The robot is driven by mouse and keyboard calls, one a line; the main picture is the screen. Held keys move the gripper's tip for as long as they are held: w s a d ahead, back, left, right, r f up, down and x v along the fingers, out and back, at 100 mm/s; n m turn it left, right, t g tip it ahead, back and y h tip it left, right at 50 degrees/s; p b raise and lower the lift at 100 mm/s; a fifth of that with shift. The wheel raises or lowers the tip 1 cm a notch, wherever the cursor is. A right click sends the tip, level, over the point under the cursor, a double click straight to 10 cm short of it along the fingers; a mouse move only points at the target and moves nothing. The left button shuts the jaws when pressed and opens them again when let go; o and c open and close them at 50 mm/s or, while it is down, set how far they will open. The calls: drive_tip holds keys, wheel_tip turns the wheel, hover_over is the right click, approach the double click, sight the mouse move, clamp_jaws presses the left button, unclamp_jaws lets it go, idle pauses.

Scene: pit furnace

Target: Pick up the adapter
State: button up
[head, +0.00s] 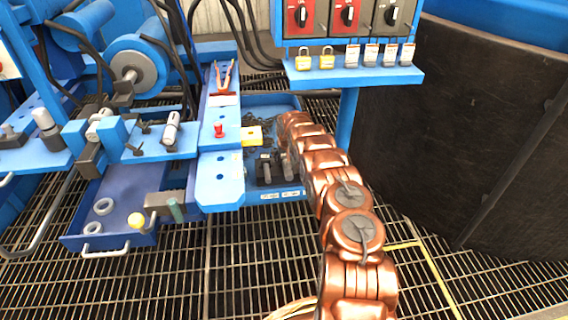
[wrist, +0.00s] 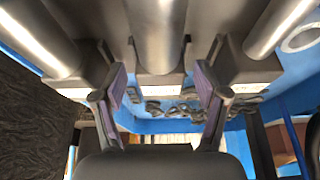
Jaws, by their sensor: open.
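No object can be clearly told as the adapter. In the wrist view, my gripper (wrist: 161,88) has its two fingers spread apart, one on each side. A grey bar with three thick metal cylinders (wrist: 158,30) fills the upper part of that view, close to the fingers; I cannot tell whether the fingers touch it. Nothing is visibly clamped. In the head view, my copper-coloured arm reaches to the blue tray (head: 284,101), and its end is partly hidden there. Dark upright pieces (head: 264,168) stand at the tray's front; whether they are tray contents is unclear.
Dark chain (head: 262,151) lies in the tray, and chain links (wrist: 180,107) show beyond the fingers. A blue shelf with padlocks (head: 327,62) stands above right. A large dark cylindrical wall (head: 450,130) bounds the right. An open drawer with rings (head: 103,206) is left.

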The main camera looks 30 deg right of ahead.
drive_tip(key=shift+c, duration=0.2)
clamp_jaws()
idle(0.5)
